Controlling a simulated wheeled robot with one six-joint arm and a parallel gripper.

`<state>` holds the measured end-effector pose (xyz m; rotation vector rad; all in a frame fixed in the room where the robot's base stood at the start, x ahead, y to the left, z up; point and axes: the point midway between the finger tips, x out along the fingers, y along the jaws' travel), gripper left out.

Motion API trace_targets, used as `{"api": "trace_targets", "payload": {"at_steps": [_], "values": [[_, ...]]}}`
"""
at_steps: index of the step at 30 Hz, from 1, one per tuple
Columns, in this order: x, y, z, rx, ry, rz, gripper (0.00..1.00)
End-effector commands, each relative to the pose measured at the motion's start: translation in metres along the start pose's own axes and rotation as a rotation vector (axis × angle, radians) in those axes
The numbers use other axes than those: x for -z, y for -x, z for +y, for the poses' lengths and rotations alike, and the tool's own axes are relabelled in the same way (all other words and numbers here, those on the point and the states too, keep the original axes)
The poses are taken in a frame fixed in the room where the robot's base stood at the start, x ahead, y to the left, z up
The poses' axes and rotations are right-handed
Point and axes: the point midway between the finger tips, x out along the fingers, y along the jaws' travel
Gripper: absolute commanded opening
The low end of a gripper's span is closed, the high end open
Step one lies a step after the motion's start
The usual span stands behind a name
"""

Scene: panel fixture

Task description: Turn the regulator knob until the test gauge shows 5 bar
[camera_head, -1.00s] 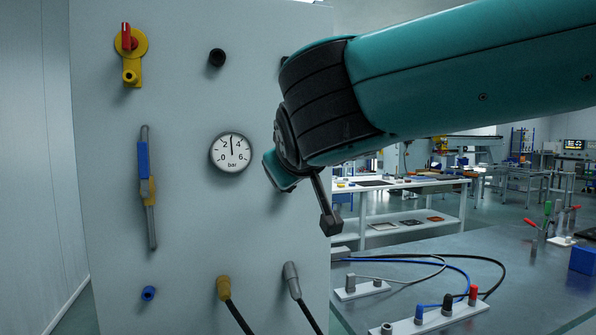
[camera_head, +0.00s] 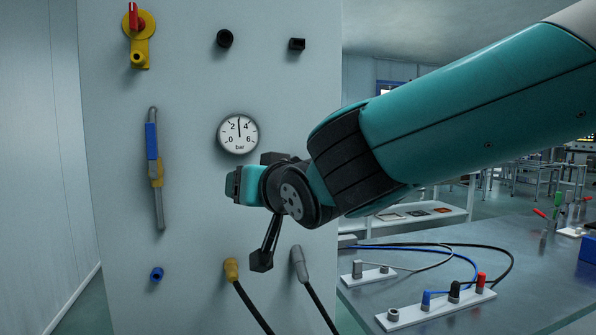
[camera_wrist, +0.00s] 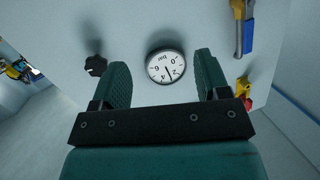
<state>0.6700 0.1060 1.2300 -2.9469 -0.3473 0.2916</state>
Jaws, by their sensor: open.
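The round white gauge (camera_head: 238,133) marked "bar" is on the grey panel, and its needle points straight up, about 3 bar between 2 and 4. It appears upside down in the wrist view (camera_wrist: 165,66). A black lobed knob (camera_wrist: 96,65), which looks like the regulator knob, is on the panel left of the gauge in the wrist view, outside my left finger. I cannot make it out clearly in the head view, where my arm covers that area. My gripper (camera_wrist: 163,76) is open and empty, its fingers apart with the gauge seen between them.
The panel (camera_head: 190,90) also carries a red-and-yellow valve (camera_head: 138,35), a blue-and-yellow lever (camera_head: 154,165), black fittings (camera_head: 224,38) and hose plugs (camera_head: 232,268) below. A bench (camera_head: 400,250) with cables and coloured connectors stands right of the panel.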

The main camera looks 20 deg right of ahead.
Motion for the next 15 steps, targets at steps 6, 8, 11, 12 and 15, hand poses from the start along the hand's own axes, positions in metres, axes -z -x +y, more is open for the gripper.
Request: {"api": "trace_targets", "payload": {"at_steps": [6, 8, 11, 12, 15], "values": [[-0.061, -0.003, -0.006, 0.362, -1.010, 0.002, 0.69], [-0.065, 0.005, 0.003, 0.441, -1.336, 0.005, 0.69], [-0.063, 0.019, 0.029, 0.556, -1.858, 0.044, 0.69], [-0.062, 0.025, 0.043, 0.597, -2.042, 0.073, 0.69], [-0.059, 0.038, 0.075, 0.695, -2.411, 0.159, 0.69]]}}
